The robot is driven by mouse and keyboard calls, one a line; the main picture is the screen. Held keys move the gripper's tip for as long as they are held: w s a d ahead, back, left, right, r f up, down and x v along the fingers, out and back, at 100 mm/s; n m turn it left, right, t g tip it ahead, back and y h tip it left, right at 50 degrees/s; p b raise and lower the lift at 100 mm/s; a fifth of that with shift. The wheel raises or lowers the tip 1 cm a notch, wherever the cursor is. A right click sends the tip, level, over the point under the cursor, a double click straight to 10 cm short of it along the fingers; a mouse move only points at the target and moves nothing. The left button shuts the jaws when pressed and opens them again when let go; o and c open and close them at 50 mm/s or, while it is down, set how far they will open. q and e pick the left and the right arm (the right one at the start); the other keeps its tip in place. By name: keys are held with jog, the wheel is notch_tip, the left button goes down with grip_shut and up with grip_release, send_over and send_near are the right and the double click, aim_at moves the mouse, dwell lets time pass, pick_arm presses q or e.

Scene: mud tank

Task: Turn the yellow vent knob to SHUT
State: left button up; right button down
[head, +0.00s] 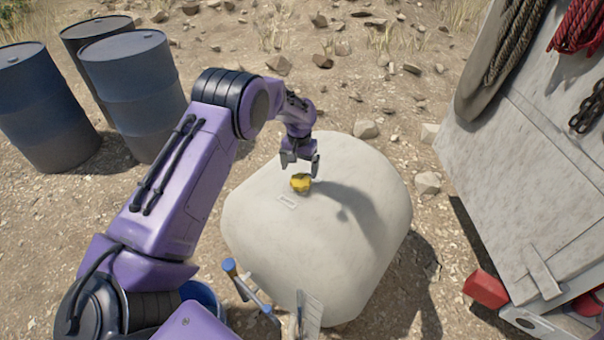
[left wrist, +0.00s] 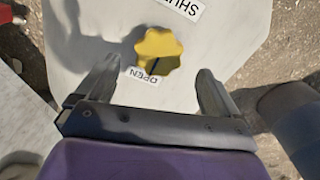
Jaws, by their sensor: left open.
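The yellow vent knob (head: 300,183) is a lobed knob on top of the pale rounded tank (head: 250,225). The knob also shows in the left wrist view (left wrist: 160,44), where a dark mark on it points toward the OPEN label (left wrist: 143,77). The SHUT label (left wrist: 181,5) lies on the knob's opposite side, cut by the top edge. My left gripper (head: 300,168) is over the tank by the knob, fingers pointing down. In the left wrist view its open fingers (left wrist: 160,78) stand apart on either side, nothing between them gripped. My right gripper is out of view.
Blue drums (head: 130,80) stand at the left. A pale panel (head: 530,160) with hanging ropes (head: 575,35) and a red block (head: 485,288) is at the right. A blue-ended handle (head: 240,282) sticks out at the tank's near side. Stony ground lies around.

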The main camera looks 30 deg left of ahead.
aim_at(301, 178)
pick_arm(q)
jog(key=f, duration=0.3)
jog(key=w+f, duration=0.1)
jog(key=f, duration=0.1)
jog(key=shift+f+p, duration=0.3)
jog(key=shift+p, duration=0.1)
jog(key=shift+s+r, duration=0.1)
jog(key=shift+s, duration=0.15)
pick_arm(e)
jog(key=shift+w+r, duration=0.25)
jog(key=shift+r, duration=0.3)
pick_arm(q)
jog(key=shift+c, duration=0.3)
jog(key=c, duration=1)
